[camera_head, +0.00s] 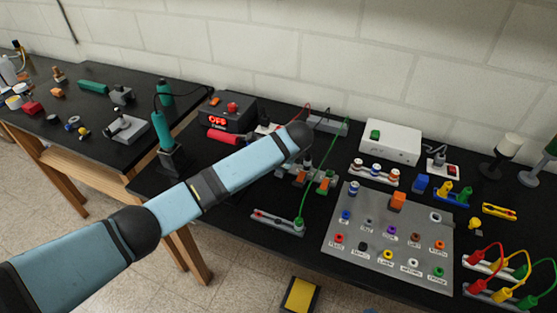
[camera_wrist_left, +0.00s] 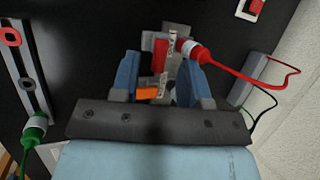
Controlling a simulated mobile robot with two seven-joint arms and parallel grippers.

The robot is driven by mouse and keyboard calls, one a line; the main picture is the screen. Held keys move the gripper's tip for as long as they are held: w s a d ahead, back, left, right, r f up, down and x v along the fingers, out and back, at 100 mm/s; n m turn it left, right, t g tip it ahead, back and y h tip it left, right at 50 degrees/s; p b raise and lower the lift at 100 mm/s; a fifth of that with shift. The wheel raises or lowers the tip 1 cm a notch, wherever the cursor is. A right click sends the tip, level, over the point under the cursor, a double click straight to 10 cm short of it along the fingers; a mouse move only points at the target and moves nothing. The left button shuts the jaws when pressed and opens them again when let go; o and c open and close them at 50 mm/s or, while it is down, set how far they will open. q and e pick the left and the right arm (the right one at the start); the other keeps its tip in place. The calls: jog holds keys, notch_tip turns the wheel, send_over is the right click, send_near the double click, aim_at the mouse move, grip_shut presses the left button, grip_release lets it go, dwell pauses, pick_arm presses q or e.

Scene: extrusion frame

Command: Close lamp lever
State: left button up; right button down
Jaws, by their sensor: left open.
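A small grey terminal block (camera_wrist_left: 172,66) is in the left wrist view. It carries a red part, an orange lever (camera_wrist_left: 152,93) and white labels that I cannot read. A red plug (camera_wrist_left: 194,50) enters its right side. My left gripper (camera_wrist_left: 160,68) is open, its two blue fingers on either side of the block; contact is unclear. In the head view, my left arm reaches over the bench and hides the gripper. Orange levers (camera_head: 299,179) show just below the arm's end. I cannot tell which lever is the lamp's. My right gripper is not in view.
A green plug (camera_head: 299,225) on a cable sits on a rail below. A grey panel (camera_head: 345,243) with coloured sockets stands to the right. A white box (camera_head: 391,142), a black OFF-display unit (camera_head: 229,114) and a soldering iron (camera_head: 163,131) surround the arm.

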pick_arm(q)
jog(key=shift+x, duration=1.55)
jog(key=shift+c, duration=0.2)
